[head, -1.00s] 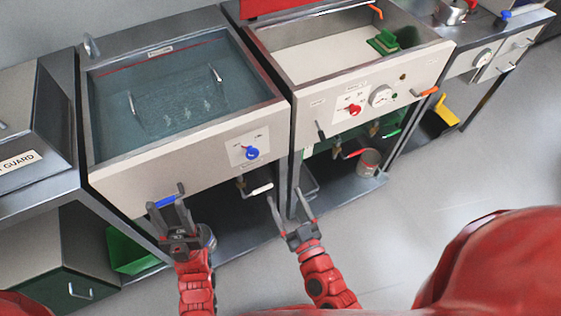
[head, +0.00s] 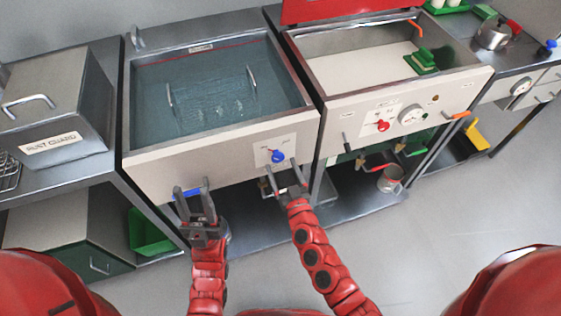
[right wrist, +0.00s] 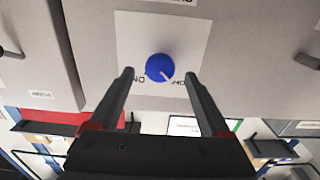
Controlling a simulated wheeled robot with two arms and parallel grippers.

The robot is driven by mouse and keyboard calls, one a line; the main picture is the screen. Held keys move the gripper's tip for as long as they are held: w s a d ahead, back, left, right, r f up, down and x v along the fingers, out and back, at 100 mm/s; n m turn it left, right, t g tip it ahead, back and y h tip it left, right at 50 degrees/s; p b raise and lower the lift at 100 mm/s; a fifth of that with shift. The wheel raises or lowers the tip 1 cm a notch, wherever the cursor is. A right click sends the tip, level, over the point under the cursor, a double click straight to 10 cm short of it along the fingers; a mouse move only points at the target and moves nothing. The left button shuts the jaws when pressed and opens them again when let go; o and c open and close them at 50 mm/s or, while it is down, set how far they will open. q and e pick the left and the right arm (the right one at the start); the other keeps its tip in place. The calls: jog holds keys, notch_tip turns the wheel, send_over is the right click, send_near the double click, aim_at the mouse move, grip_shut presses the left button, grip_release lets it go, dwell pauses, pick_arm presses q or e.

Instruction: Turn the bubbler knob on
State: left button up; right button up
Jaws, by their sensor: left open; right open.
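The blue knob (head: 277,156) sits on a white label plate on the front panel of the left, water-filled tank (head: 215,85). In the right wrist view the blue knob (right wrist: 160,68) shows a white pointer line angled toward the lower right. My right gripper (head: 285,172) is open just in front of and below the knob; in the right wrist view its fingertips (right wrist: 158,74) lie either side of the knob, without clear contact. My left gripper (head: 192,190) is open at the lower left of the panel, near a blue-handled lever (head: 187,193).
A second tank (head: 375,60) with a red knob (head: 382,125) and gauge stands to the right. A box labelled "RUST GUARD" (head: 60,105) is at left. A metal can (head: 390,179) stands on the lower shelf.

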jog(key=shift+x, duration=1.05)
grip_shut()
jog(key=shift+f, duration=0.1)
